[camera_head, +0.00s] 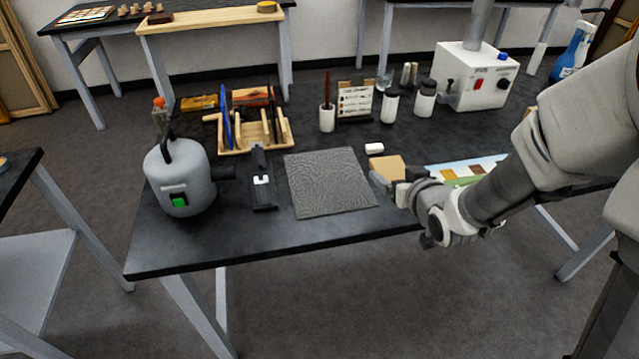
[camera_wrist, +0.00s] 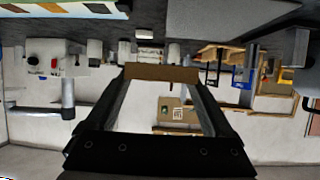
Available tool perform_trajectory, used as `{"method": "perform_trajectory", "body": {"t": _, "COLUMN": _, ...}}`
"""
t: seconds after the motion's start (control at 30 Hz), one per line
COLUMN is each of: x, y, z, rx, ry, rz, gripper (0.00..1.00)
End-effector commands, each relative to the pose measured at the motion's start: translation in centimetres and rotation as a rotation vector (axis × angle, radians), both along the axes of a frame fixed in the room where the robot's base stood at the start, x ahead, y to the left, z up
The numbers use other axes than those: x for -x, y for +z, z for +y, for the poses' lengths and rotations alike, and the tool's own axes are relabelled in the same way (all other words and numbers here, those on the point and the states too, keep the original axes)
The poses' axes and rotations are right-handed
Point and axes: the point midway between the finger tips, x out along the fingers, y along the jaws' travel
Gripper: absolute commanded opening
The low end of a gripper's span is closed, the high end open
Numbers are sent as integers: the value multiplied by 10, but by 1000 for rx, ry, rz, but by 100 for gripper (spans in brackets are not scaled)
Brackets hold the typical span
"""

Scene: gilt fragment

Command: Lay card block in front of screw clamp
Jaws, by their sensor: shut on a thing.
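The card block (camera_head: 384,167) is a plain tan-brown block. My gripper (camera_head: 394,180) is shut on it at the right of the grey mat, and the block appears held up near table height. In the wrist view the card block (camera_wrist: 162,73) spans the gap between the fingertips of my gripper (camera_wrist: 162,78). The screw clamp (camera_head: 261,182) appears to be the dark upright tool with a small white part, standing left of the mat. The block is well to the right of it, and the mat lies between them. The block's underside is hidden in the head view.
The grey textured mat (camera_head: 328,184) lies flat on the black table (camera_head: 240,245). A grey tank (camera_head: 181,178) stands left of the clamp, and a wooden tool rack (camera_head: 262,132) behind it. A white eraser-like block (camera_head: 374,148) lies behind the card block. The table front before the clamp is clear.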

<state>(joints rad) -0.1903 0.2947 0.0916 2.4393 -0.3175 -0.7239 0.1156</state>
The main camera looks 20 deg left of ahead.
Motion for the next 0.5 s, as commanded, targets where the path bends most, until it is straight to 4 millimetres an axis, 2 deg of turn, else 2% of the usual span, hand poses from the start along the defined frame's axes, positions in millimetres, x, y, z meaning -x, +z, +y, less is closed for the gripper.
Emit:
{"method": "perform_trajectory", "body": {"t": 0.27, "x": 4, "y": -3, "z": 17, "rx": 8, "ry": 33, "rz": 2, "gripper": 31}}
{"method": "perform_trajectory", "body": {"t": 0.5, "x": -3, "y": -33, "z": 66, "rx": 8, "ry": 36, "rz": 4, "gripper": 31}}
